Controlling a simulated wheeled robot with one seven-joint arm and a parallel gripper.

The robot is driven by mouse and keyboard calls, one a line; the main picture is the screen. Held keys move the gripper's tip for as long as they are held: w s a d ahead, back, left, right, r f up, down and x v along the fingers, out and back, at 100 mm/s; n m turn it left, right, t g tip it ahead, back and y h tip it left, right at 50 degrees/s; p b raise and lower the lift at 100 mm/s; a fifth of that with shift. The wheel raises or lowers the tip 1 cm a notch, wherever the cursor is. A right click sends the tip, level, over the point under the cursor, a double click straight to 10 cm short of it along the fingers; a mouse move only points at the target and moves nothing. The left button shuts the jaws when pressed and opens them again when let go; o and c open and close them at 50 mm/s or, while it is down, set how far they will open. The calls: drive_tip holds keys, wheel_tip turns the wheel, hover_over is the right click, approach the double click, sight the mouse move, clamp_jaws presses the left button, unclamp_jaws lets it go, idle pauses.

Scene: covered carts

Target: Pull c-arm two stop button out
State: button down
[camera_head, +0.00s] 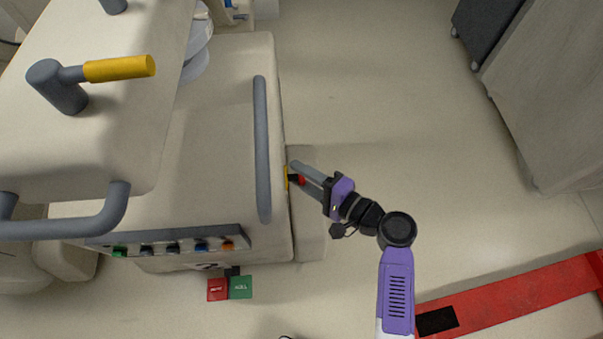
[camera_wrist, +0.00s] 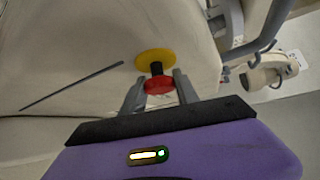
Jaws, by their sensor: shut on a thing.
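The stop button is a red cap (camera_wrist: 159,87) on a black stem with a round yellow base plate (camera_wrist: 154,55), set on the side of the covered cart (camera_head: 210,150). In the head view the red cap (camera_head: 299,180) and a sliver of the yellow plate (camera_head: 286,177) show at the cart's right side. My gripper (camera_head: 297,175) reaches it from the right. In the wrist view my gripper (camera_wrist: 160,92) has one grey finger on each side of the red cap and is shut on it. A length of black stem shows between cap and plate.
A grey vertical handle (camera_head: 262,150) runs beside the button on the cart. A row of coloured knobs (camera_head: 172,248) lines its front edge. Red and green pedals (camera_head: 229,287) lie on the floor below. The floor to the right (camera_head: 400,110) is clear up to a covered cabinet (camera_head: 560,90).

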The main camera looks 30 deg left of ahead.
drive_tip(key=shift+w+d+f+b, duration=0.1)
drive_tip(key=shift+w+d+b, duration=0.2)
drive_tip(key=shift+w+d, duration=0.35)
drive_tip(key=c, duration=0.9)
unclamp_jaws()
drive_tip(key=shift+s+d, duration=0.1)
drive_tip(key=shift+d, duration=0.05)
drive_tip(key=v, duration=0.8)
